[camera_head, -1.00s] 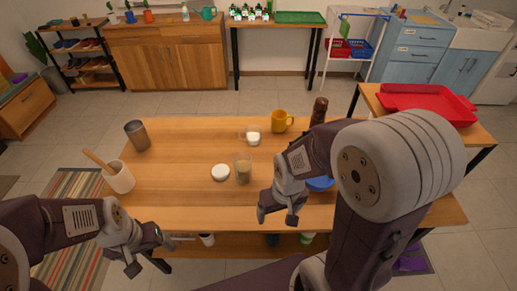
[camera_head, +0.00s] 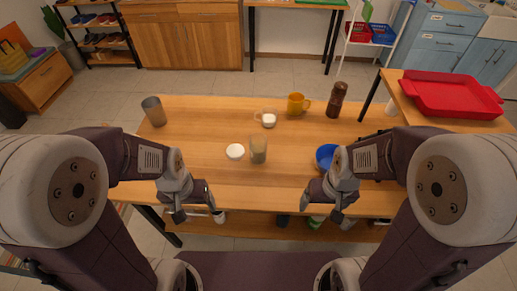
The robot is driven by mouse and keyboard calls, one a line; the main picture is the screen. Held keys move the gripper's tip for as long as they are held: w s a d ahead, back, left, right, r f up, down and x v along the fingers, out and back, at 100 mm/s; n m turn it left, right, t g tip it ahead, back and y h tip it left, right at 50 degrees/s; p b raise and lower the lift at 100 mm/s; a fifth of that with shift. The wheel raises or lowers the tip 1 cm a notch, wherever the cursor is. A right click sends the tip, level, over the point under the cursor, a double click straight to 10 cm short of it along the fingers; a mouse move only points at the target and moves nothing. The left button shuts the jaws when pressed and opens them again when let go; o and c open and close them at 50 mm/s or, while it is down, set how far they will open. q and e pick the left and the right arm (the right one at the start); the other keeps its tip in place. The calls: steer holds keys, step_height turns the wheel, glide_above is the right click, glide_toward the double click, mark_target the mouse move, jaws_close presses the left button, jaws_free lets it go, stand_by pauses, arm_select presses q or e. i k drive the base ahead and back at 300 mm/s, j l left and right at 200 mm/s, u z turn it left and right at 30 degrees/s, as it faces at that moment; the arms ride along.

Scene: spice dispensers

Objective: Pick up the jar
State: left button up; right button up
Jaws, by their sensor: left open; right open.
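A clear jar (camera_head: 258,150) with brownish contents stands upright near the middle of the wooden table. A round white lid (camera_head: 235,151) lies just left of it. A smaller clear glass cup with white contents (camera_head: 267,118) stands behind the jar. My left gripper (camera_head: 198,214) is open and empty at the table's front edge, left of and nearer than the jar. My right gripper (camera_head: 322,211) is open and empty at the front edge, right of the jar. Neither touches the jar.
A yellow mug (camera_head: 298,104) and a dark brown grinder (camera_head: 336,100) stand at the back right. A blue bowl (camera_head: 325,156) sits beside my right gripper. A grey tumbler (camera_head: 154,111) stands at the back left. A red tray (camera_head: 450,95) lies on the right side table. The table's left middle is clear.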

mark_target(257, 141)
steer(key=z, duration=0.95)
steer(key=u, duration=0.95)
steer(key=k+j+u, duration=0.1)
steer(key=j, duration=0.35)
steer(key=k+j+u, duration=0.1)
steer(key=j, duration=0.35)
steer(key=j+u, duration=0.15)
steer(key=j, duration=0.3)
steer(key=k, duration=0.05)
